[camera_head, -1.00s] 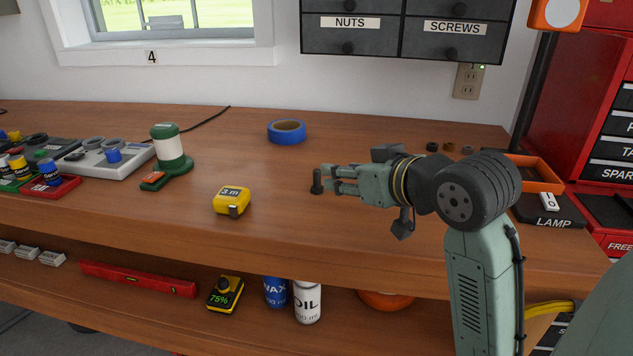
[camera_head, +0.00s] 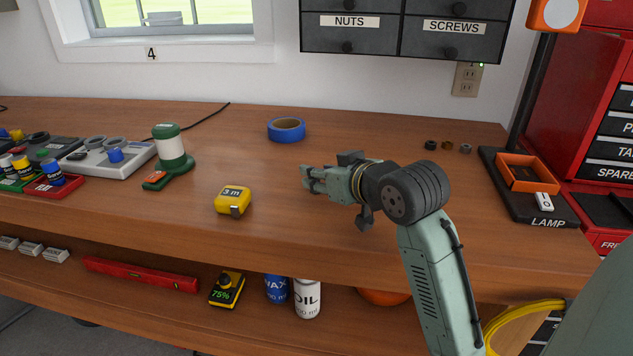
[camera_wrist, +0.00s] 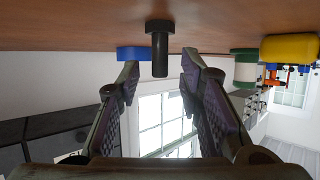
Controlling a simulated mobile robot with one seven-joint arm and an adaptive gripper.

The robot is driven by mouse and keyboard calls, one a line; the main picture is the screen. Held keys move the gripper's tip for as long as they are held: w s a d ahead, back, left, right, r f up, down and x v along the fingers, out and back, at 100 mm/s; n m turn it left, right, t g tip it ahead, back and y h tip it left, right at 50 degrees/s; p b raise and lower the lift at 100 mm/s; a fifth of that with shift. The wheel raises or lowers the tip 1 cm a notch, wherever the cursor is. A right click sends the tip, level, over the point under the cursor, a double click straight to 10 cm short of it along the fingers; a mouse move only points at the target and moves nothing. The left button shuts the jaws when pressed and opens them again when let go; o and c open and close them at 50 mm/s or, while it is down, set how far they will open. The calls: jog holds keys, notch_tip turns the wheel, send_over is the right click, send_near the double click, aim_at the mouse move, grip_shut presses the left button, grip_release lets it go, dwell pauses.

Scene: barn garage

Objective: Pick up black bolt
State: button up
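The black bolt (camera_wrist: 159,47) stands upright on its wide head on the wooden workbench (camera_head: 270,220); the wrist view shows it upside down. My gripper (camera_head: 308,179) is low over the bench, pointing left. In the wrist view my gripper (camera_wrist: 160,62) is open, with one finger on each side of the bolt at the fingertips. Gaps show between the bolt and both fingers. In the head view my fingers mostly hide the bolt.
A yellow tape measure (camera_head: 232,201) sits left of my gripper. Blue tape (camera_head: 286,130) lies behind, and a green-white canister (camera_head: 169,146) stands farther left. Several small rings lie at the back right near the orange tray (camera_head: 528,173). The bench around my gripper is mostly clear.

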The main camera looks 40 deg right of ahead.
grip_shut()
dwell(0.6)
